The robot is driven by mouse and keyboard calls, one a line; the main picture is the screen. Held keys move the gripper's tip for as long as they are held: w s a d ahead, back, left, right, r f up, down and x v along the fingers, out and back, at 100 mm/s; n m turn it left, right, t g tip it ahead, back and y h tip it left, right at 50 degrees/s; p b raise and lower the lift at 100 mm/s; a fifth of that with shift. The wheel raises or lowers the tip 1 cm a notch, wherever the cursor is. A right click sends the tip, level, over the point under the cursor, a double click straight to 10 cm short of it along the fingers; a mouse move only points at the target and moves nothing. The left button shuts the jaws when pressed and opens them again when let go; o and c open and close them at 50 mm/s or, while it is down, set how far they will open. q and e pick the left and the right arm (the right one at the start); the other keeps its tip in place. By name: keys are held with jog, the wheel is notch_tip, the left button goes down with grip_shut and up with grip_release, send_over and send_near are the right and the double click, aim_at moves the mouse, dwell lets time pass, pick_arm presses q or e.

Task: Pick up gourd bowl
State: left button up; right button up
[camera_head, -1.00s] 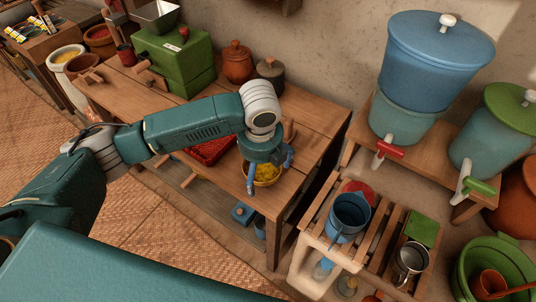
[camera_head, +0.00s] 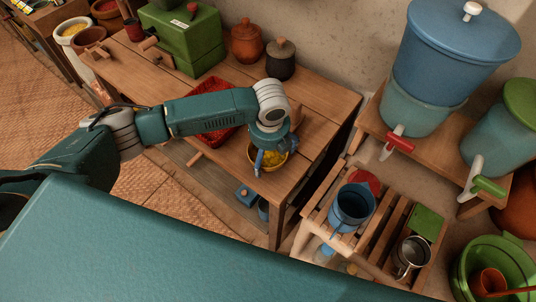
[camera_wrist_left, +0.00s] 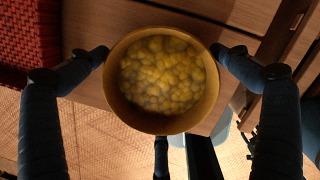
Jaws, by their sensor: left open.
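The gourd bowl (camera_head: 270,169) is a round yellow-brown bowl full of yellow pieces. It sits near the front right edge of the wooden table (camera_head: 300,184). In the left wrist view the bowl (camera_wrist_left: 162,120) fills the middle of the picture. My left gripper (camera_head: 275,156) is over the bowl, with its blue fingers spread around it. In the wrist view one finger is at the bowl's left rim and one at its right rim, both very near it. Whether they touch it I cannot tell. My right gripper is not in view.
A red woven tray (camera_head: 218,135) lies left of the bowl. Lidded clay pots (camera_head: 246,42) and a green box (camera_head: 185,38) stand behind. A slatted stand (camera_head: 378,240) with a blue pot (camera_head: 352,207) is at the right. Free table top lies behind the bowl.

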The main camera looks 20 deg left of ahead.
aim_at(268, 159)
pick_arm(q)
jog(key=shift+c, duration=0.5)
jog(key=c, duration=0.7)
jog(key=shift+c, duration=0.4)
notch_tip(268, 159, up, 20)
jog(key=b, duration=0.1)
jog(key=shift+b, duration=0.35)
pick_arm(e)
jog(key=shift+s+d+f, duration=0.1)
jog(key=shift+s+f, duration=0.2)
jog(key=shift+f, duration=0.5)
